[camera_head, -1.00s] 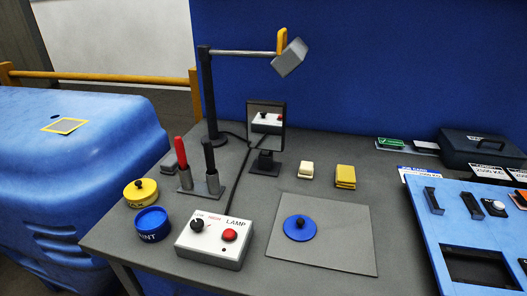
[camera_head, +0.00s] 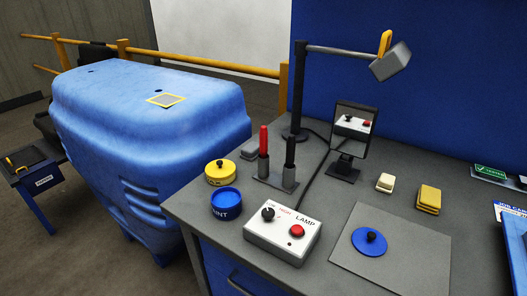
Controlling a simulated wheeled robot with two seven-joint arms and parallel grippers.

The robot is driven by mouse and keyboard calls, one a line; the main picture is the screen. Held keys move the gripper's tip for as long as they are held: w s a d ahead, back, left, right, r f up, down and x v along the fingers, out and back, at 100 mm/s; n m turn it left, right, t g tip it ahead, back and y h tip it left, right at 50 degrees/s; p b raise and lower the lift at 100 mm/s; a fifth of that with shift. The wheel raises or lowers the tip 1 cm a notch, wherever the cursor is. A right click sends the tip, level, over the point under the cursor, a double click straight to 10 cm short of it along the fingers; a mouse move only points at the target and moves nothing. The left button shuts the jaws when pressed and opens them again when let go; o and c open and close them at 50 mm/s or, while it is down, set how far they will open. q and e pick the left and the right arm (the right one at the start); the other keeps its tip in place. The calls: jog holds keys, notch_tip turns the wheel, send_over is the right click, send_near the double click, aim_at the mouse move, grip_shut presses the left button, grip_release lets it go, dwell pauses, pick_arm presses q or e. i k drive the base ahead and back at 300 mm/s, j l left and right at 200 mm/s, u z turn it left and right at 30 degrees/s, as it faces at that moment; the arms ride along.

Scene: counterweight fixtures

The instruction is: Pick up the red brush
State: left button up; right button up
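The red brush (camera_head: 263,139) stands upright in a grey holder (camera_head: 272,183) on the grey workbench, its red handle upward. A black-handled brush (camera_head: 290,151) stands in the same holder just to its right. The lower part of the red brush is hidden inside its holder cup. Neither of my grippers is in view.
A lamp post (camera_head: 298,90) and a mirror (camera_head: 353,130) stand behind. A big blue casing (camera_head: 150,125) is left of the bench.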

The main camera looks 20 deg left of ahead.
aim_at(264, 133)
jog(key=i+j+z, duration=0.1)
jog(key=j+z, duration=0.2)
jog(key=j, duration=0.15)
jog(key=j+z, duration=0.65)
jog(key=j, duration=0.2)
jog(key=k+j+z, duration=0.1)
jog(key=j+z, duration=0.25)
jog(key=k+j+z, duration=0.15)
jog(key=j+z, duration=0.15)
jog(key=j, duration=0.2)
jog(key=k+j+z, duration=0.15)
jog(key=j+z, duration=0.2)
jog(key=k+j+z, duration=0.3)
jog(key=i+j, duration=0.1)
